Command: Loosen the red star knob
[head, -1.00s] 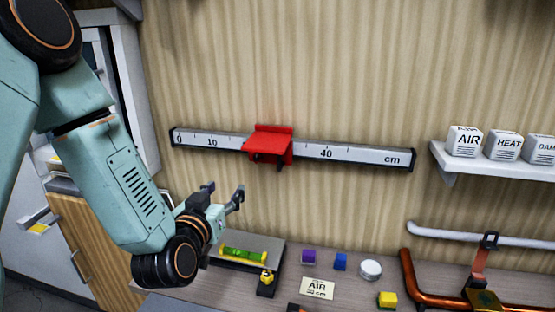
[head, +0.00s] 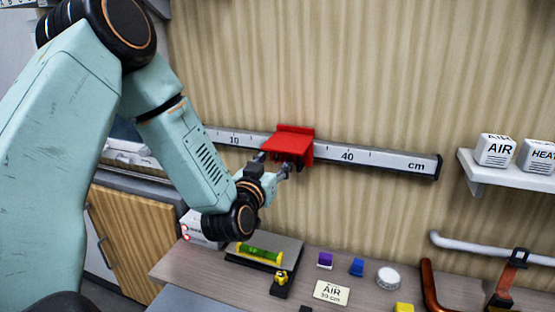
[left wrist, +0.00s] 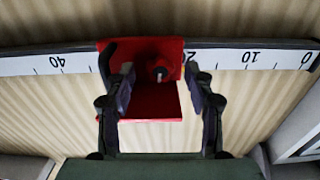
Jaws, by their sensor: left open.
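A red sliding carriage (head: 290,141) sits on the white ruler rail (head: 375,160) on the wall, between the 10 and 40 marks. My left gripper (head: 272,163) is just below and in front of the carriage, open. In the left wrist view, its two fingers (left wrist: 160,78) stand apart on either side of the carriage's red plate (left wrist: 158,103). A small dark, reddish round part, which looks like the star knob (left wrist: 160,73), shows in shadow between the fingertips. I cannot make out its star shape. The knob is hidden in the head view. My right gripper is not in view.
A shelf (head: 510,176) with labelled cubes is at right.

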